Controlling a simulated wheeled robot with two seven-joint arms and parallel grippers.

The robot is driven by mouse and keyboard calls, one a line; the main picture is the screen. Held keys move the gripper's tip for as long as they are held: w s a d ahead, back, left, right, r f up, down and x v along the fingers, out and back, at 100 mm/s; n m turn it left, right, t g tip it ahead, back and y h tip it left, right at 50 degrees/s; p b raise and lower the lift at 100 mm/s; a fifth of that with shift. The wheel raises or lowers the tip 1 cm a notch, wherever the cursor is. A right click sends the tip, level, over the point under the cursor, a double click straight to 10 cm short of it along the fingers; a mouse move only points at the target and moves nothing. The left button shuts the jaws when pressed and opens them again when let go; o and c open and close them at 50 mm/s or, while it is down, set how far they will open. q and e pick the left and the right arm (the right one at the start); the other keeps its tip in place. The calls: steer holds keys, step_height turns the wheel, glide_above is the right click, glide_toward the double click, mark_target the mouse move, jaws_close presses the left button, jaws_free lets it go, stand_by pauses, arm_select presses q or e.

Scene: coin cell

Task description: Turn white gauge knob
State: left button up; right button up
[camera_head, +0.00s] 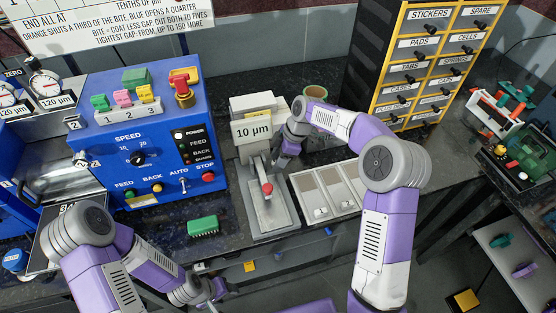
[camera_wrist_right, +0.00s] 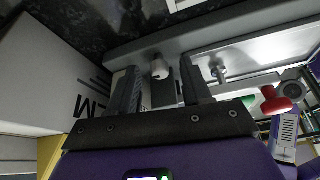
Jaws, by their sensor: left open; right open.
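A white cylindrical knob (camera_wrist_right: 160,69) shows in the right wrist view, in the gap between the fingertips of my right gripper (camera_wrist_right: 160,82). The fingers stand open on either side of it; I cannot tell whether they touch it. In the head view my right gripper (camera_head: 284,155) is at the right side of the grey gauge stand (camera_head: 268,216) marked 10 µm, and that knob is hidden there. My left gripper (camera_head: 215,292) is open and empty, low in front of the bench.
A red ball-ended lever (camera_head: 267,188) is on the stand. A tray (camera_head: 325,190) lies to its right, a green block (camera_head: 203,226) to its left. A blue control box (camera_head: 150,130) stands left, and a drawer cabinet (camera_head: 415,65) behind at right.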

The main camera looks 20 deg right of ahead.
jaws_close()
stand_by(0.3)
steer(key=shift+m, duration=0.3)
steer(key=shift+s+a+m+t+h, duration=0.15)
steer(key=shift+m+t+h, duration=0.25)
steer(key=shift+m, duration=0.8)
steer(key=shift+s+m+t, duration=0.1)
steer(key=shift+m+t, duration=0.5)
steer(key=shift+m, duration=0.8)
jaws_free()
